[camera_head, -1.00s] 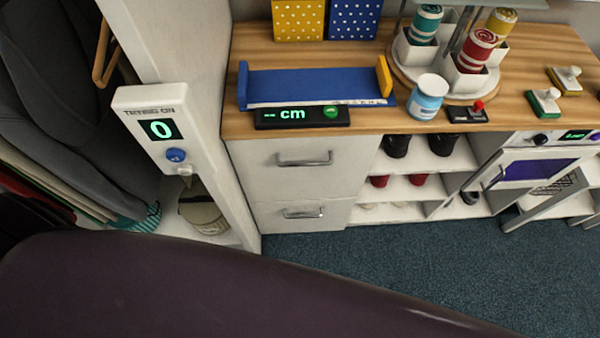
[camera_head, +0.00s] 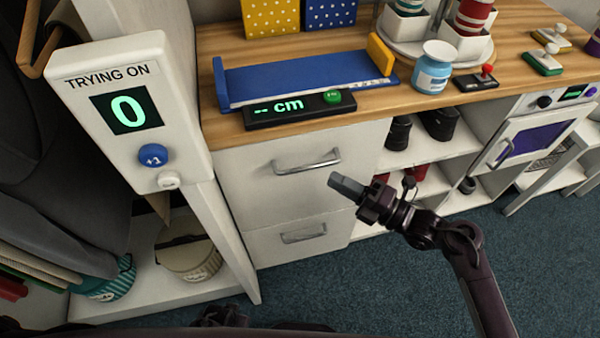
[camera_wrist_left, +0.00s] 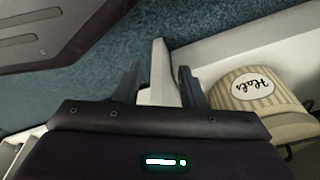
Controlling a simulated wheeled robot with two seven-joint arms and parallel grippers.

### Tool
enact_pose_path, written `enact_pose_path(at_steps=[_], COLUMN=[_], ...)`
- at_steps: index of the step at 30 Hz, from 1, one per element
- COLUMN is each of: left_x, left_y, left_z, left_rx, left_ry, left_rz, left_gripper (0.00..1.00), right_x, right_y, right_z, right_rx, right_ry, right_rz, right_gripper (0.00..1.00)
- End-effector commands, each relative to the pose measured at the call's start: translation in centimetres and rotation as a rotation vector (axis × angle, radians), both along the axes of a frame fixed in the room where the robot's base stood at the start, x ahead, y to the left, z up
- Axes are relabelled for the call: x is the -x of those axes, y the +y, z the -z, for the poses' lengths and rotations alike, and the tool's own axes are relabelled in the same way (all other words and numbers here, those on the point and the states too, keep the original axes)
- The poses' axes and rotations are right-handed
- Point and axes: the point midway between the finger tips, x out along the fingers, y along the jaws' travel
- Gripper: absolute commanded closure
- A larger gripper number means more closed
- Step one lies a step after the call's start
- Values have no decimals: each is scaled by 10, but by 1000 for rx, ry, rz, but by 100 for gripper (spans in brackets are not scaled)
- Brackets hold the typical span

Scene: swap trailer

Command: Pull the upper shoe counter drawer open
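The upper drawer (camera_head: 255,183) of the shoe counter is white and sits closed, flush with the counter front. Its silver bar handle (camera_head: 307,162) is in plain view in the head view. My right gripper (camera_head: 346,187) is just right of and below this handle, apart from it in the picture. It shows side-on, so its finger gap cannot be made out. In the left wrist view my left gripper (camera_wrist_left: 158,85) has its fingers spread, with nothing held; a white post lies in the background between them. The lower drawer (camera_head: 270,248) is closed too.
A white stand with a green 0 display (camera_head: 127,108) rises at the left, close to the drawers. The wooden counter top (camera_head: 225,125) carries a blue measuring tray (camera_head: 300,78) and a cm display (camera_head: 290,107). Open shoe shelves (camera_head: 420,155) lie to the right. Blue carpet (camera_head: 390,285) is clear in front.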

Motion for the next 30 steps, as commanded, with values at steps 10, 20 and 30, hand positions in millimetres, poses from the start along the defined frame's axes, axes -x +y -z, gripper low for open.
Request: enact_pose_path(at_steps=[10,20,30], left_x=[10,14,14], left_y=[2,3,2], left_z=[2,5,5], left_rx=[0,-1,-1], left_ry=[5,8,7], left_rz=[1,2,3], left_gripper=[64,64,64], right_x=[-23,-33,-33], right_y=[47,67,67], right_z=[-11,-11,-10], right_rx=[-4,0,1], right_ry=[-2,1,2], right_rz=[-1,1,1], right_gripper=[80,80,100])
